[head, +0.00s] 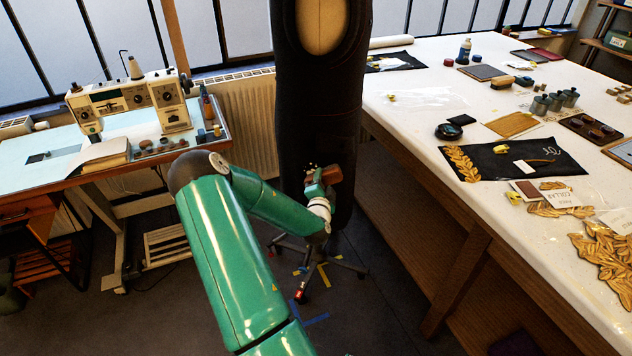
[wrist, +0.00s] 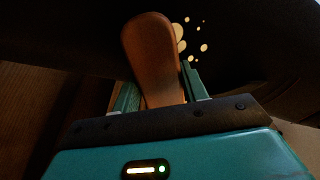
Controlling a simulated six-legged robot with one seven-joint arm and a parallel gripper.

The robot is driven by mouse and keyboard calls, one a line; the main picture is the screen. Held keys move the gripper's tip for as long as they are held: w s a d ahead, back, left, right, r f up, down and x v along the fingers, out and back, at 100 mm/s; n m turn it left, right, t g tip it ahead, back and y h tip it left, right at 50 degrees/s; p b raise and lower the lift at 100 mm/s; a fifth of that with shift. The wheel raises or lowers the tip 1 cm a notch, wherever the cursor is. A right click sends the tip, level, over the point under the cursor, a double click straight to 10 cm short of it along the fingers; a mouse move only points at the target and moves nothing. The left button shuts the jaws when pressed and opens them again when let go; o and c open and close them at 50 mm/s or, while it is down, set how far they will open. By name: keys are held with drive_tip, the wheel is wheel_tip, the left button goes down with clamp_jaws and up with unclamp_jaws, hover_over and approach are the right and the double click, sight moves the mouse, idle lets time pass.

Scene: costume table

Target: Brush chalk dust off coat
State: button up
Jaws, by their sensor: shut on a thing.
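A long black coat (head: 318,110) hangs on a stand in the middle of the head view. My gripper (head: 320,182) is in front of the coat's lower part. In the wrist view, my gripper (wrist: 163,95) is shut on a brown wooden brush (wrist: 150,58), which also shows as a reddish-brown shape in the head view (head: 330,174). Several pale chalk spots (wrist: 190,42) show on the dark coat (wrist: 250,45), just right of the brush. The brush's bristles are hidden, and I cannot tell whether they touch the coat.
A long white table (head: 420,125) on the right carries gold leaf trim (head: 605,255), a black embroidered panel (head: 515,158) and small tins. A sewing machine (head: 130,100) stands on a table at left. The stand's wheeled base (head: 318,262) is on the floor below the coat.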

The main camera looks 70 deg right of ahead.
sight(312, 177)
drive_tip(key=shift+d, duration=0.15)
drive_tip(key=shift+w, duration=0.1)
drive_tip(key=shift+w, duration=0.55)
drive_tip(key=shift+w+a+r, duration=0.1)
drive_tip(key=shift+w+a, duration=0.05)
drive_tip(key=shift+w, duration=0.45)
drive_tip(key=shift+w+a+r, duration=0.1)
drive_tip(key=shift+w+a, duration=0.05)
drive_tip(key=shift+w, duration=0.4)
drive_tip(key=c, duration=0.3)
drive_tip(key=shift+w+a+f, duration=0.1)
drive_tip(key=shift+w+a, duration=0.1)
drive_tip(key=shift+w, duration=0.45)
drive_tip(key=shift+w+a, duration=0.25)
drive_tip(key=shift+w, duration=0.45)
drive_tip(key=shift+w+a+f, duration=0.1)
drive_tip(key=shift+w+a, duration=0.1)
drive_tip(key=shift+w, duration=0.45)
drive_tip(key=shift+c, duration=0.2)
drive_tip(key=shift+s+d+r, duration=0.1)
drive_tip(key=shift+d+r, duration=0.05)
drive_tip(key=shift+r, duration=0.55)
drive_tip(key=shift+s+d, duration=0.3)
drive_tip(key=shift+s, duration=1)
drive_tip(key=shift+s+d, duration=0.35)
drive_tip(key=shift+s, duration=0.9)
drive_tip(key=shift+s+d, duration=0.3)
drive_tip(key=shift+s, duration=1)
drive_tip(key=shift+a, duration=0.15)
drive_tip(key=shift+w, duration=0.15)
